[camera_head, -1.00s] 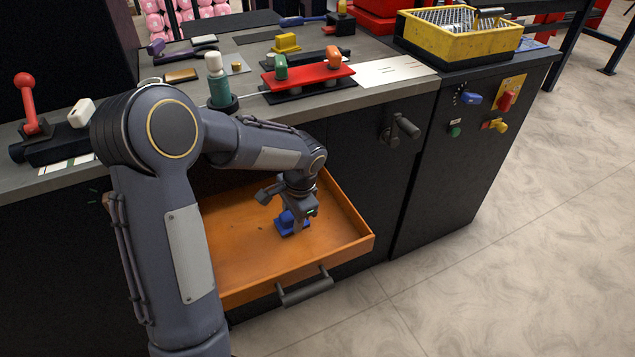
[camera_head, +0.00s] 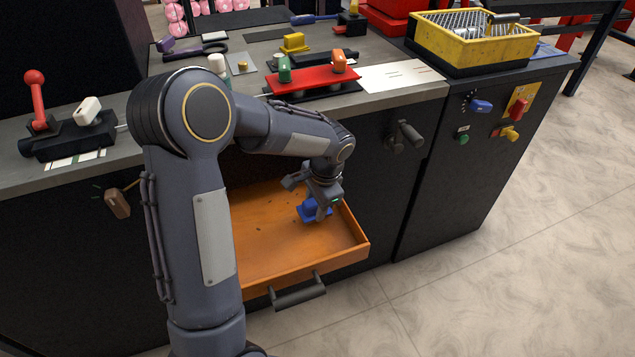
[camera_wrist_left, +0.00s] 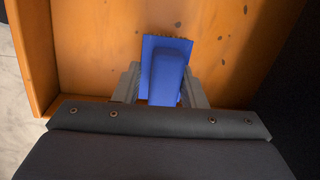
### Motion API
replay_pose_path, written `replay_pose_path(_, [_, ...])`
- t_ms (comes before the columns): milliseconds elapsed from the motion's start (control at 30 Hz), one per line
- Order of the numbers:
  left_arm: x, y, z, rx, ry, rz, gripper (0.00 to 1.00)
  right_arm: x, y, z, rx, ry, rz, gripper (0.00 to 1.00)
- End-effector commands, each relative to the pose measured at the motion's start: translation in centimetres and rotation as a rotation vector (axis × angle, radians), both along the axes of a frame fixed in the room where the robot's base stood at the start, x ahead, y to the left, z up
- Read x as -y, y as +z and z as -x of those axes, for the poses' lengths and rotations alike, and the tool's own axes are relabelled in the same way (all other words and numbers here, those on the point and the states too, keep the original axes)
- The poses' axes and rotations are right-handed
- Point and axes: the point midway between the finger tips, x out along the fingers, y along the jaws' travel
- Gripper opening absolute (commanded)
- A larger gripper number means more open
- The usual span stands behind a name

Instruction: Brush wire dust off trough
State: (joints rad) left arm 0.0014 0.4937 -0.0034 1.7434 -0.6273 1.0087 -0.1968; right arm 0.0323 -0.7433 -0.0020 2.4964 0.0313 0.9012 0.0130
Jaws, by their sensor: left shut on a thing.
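The trough (camera_head: 265,262) is an orange, shallow open tray that sticks out like a drawer from the dark bench front. Small dark specks of dust (camera_wrist_left: 222,63) lie scattered on its floor. My left gripper (camera_head: 318,205) is inside the trough near its right side. It is shut on a blue brush (camera_head: 312,210), bristle side at the trough floor. In the left wrist view the brush (camera_wrist_left: 165,72) sits between the two grey fingers, with its bristle edge showing at the top. I cannot tell how firmly the bristles touch. My right gripper is not in view.
A dark handle (camera_head: 299,292) is on the trough's front. Above is the grey bench top (camera_head: 200,62) with a red fixture (camera_head: 312,80) and a red lever (camera_head: 36,100). A yellow crate (camera_head: 470,40) stands on the right cabinet. Open floor (camera_head: 480,290) lies at right.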

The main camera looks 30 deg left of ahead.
Motion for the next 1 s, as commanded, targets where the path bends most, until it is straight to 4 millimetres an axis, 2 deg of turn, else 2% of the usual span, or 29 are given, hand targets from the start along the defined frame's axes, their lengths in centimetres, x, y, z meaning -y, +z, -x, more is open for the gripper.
replay_pose_path(33, [0.1, 0.9, 0.0, 0.001, -0.001, 0.001, 0.19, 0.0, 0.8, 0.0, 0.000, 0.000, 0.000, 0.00])
replay_pose_path(500, [0.2, 4.9, 0.0, 0.000, 0.002, 0.001, 0.19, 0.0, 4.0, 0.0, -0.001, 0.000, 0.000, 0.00])
replay_pose_path(1000, [0.3, 5.0, 0.0, 0.000, 0.002, 0.001, 0.19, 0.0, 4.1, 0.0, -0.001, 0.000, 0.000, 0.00])
